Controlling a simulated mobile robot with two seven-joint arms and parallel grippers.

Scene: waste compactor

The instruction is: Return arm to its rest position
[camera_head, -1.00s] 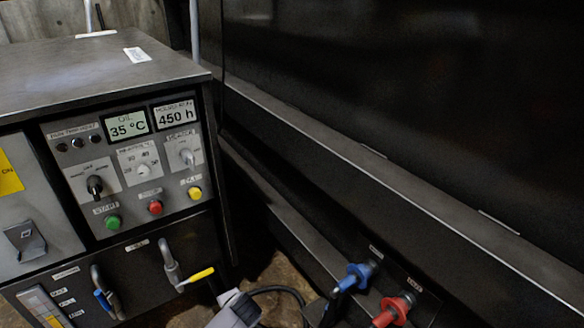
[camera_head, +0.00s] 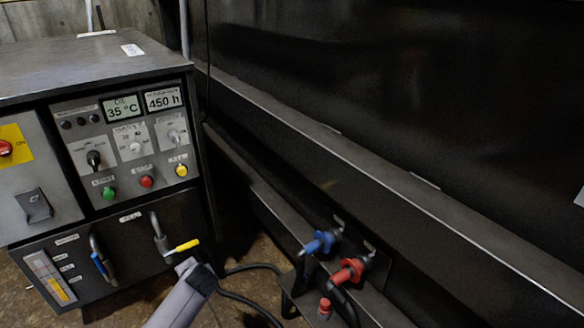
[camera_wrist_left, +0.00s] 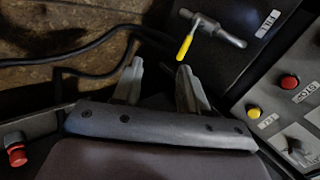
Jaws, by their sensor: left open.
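My left arm comes up from the bottom of the head view, with its grey wrist (camera_head: 185,290) just below the yellow-handled valve lever (camera_head: 187,245) on the cabinet front. The fingers are hard to make out there. In the left wrist view my left gripper (camera_wrist_left: 160,75) shows two grey fingers spread apart with nothing between them. The yellow handle (camera_wrist_left: 185,47) is beyond the fingertips, apart from them. My right arm does not show in either view.
The control cabinet (camera_head: 75,58) stands at left with buttons, knobs and displays. The dark compactor body (camera_head: 400,90) fills the right. Blue (camera_head: 322,241) and red (camera_head: 348,270) hose couplings sit on its lower ledge. Black cables (camera_head: 250,268) lie on the floor between.

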